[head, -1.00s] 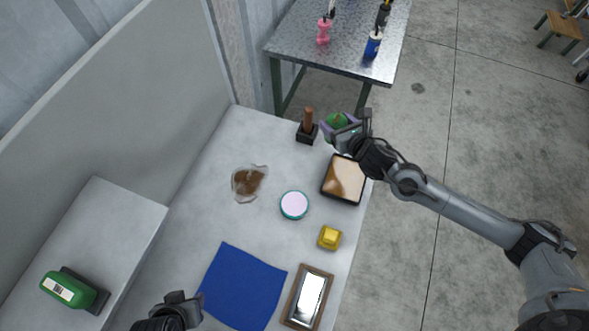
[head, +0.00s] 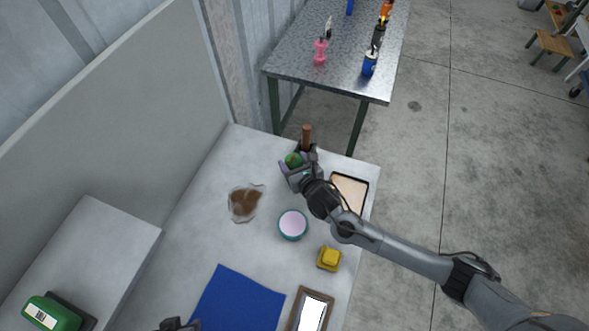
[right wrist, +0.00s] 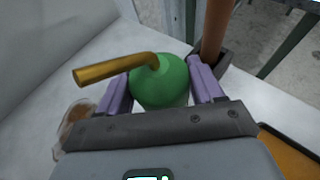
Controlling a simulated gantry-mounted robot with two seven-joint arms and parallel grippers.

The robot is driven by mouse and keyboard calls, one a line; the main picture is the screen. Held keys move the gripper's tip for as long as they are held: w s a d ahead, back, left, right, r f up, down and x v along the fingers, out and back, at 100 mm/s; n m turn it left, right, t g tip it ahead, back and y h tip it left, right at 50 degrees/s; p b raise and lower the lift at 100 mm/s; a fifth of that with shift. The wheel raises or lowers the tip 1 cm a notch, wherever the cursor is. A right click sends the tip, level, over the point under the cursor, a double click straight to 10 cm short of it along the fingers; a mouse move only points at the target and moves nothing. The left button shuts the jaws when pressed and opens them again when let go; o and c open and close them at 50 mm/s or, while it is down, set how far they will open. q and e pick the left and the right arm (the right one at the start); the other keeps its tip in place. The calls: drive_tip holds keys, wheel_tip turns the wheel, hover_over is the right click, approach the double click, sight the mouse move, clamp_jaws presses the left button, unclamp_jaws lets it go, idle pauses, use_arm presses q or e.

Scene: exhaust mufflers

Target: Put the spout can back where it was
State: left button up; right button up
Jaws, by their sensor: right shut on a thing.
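The spout can (right wrist: 163,84) is a round green can with a bent brass spout. My right gripper (head: 291,165) is shut on it, with a purple-grey finger on each side in the right wrist view. In the head view the can (head: 294,159) is over the far part of the white table (head: 215,190), close to the wooden-handled tool in a dark block. I cannot tell whether its base touches the table. My left gripper (head: 180,325) is cut off by the bottom edge, and its fingers cannot be judged.
The wooden-handled tool (head: 307,136) stands just behind the can. A black-rimmed tray (head: 364,184), clear bag of brown material (head: 245,203), round teal-rimmed tin (head: 293,224), yellow block (head: 329,259), blue cloth (head: 238,302) and framed panel (head: 313,312) lie nearer. A green bottle (head: 52,313) rests on the left shelf.

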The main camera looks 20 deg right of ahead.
drive_tip(key=shift+f, duration=1.9)
drive_tip(key=shift+f, duration=0.1)
drive_tip(key=o, duration=1)
drive_tip(key=shift+f, duration=0.1)
drive_tip(key=shift+o, duration=0.2)
